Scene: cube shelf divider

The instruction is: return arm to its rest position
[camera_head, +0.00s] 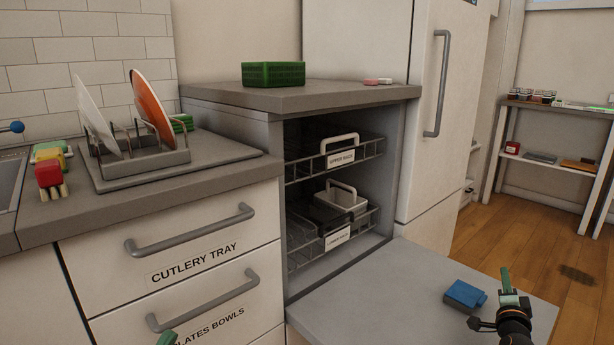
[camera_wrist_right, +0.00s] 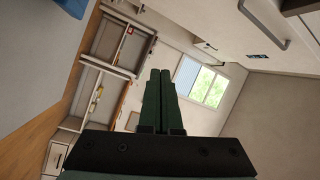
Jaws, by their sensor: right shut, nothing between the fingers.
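My right gripper (camera_head: 505,278) is at the lower right of the head view, above the open dishwasher door, with its green fingers pointing up. In the right wrist view its two green fingers (camera_wrist_right: 160,75) are together with nothing between them. A green tip (camera_head: 166,339) at the bottom edge of the head view looks like a finger of my left gripper; the rest of it is out of frame.
A blue object (camera_head: 465,295) lies on the lowered door (camera_head: 385,300), left of my right gripper. Two racks (camera_head: 335,155) sit inside the dishwasher. A green box (camera_head: 273,74) stands on top. A dish rack (camera_head: 145,165) holds two plates. Open wooden floor (camera_head: 520,240) lies at right.

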